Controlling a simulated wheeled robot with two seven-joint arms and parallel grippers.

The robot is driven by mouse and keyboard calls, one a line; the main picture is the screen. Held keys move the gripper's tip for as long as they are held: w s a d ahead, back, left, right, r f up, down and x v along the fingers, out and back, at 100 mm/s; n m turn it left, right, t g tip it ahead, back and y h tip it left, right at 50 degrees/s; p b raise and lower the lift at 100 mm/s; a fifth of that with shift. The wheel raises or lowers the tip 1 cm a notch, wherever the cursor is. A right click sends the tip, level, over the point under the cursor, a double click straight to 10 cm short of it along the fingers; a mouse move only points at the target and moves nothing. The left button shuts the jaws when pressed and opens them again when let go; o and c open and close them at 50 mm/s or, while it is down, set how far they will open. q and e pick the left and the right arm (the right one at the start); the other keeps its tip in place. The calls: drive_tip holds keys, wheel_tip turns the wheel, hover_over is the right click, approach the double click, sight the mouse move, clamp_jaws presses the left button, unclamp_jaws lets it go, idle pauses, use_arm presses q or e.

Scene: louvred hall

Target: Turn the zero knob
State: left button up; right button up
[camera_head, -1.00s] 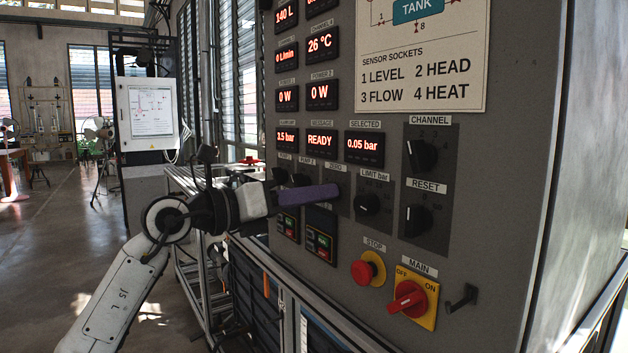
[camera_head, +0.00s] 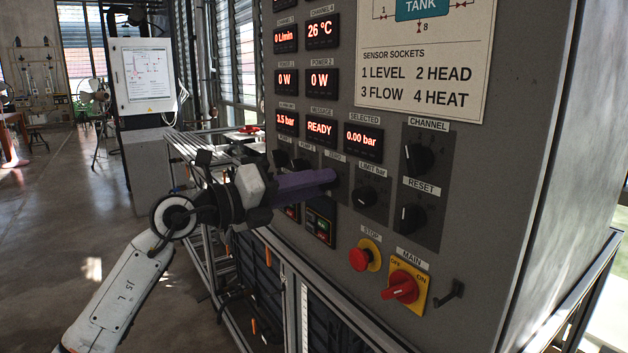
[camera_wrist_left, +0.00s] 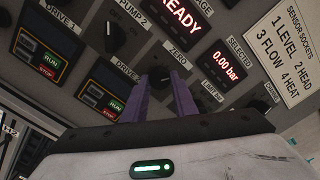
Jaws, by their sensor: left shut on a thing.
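The zero knob (camera_wrist_left: 158,80) is a black knob under the ZERO label on the grey panel. In the left wrist view it sits between the two purple fingers of my left gripper (camera_wrist_left: 160,77). My left gripper (camera_head: 333,179) is shut on this knob, reaching it from the left in the head view. There the fingers hide most of the knob. The SELECTED display (camera_head: 363,141) reads 0.00 bar, and it also shows in the left wrist view (camera_wrist_left: 225,66). The message display (camera_head: 321,129) reads READY. My right gripper is not in view.
The limit knob (camera_head: 364,197) is close to the right of the fingers. The channel knob (camera_head: 417,157) and reset knob (camera_head: 411,217) are further right. The red stop button (camera_head: 361,259) and red main switch (camera_head: 400,288) are below.

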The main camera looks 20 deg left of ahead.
use_arm(q)
drive_tip(key=o, duration=1)
drive_tip(key=shift+o, duration=0.2)
drive_tip(key=b+v, duration=0.2)
drive_tip(key=v, duration=0.8)
drive_tip(key=shift+s+a, duration=0.1)
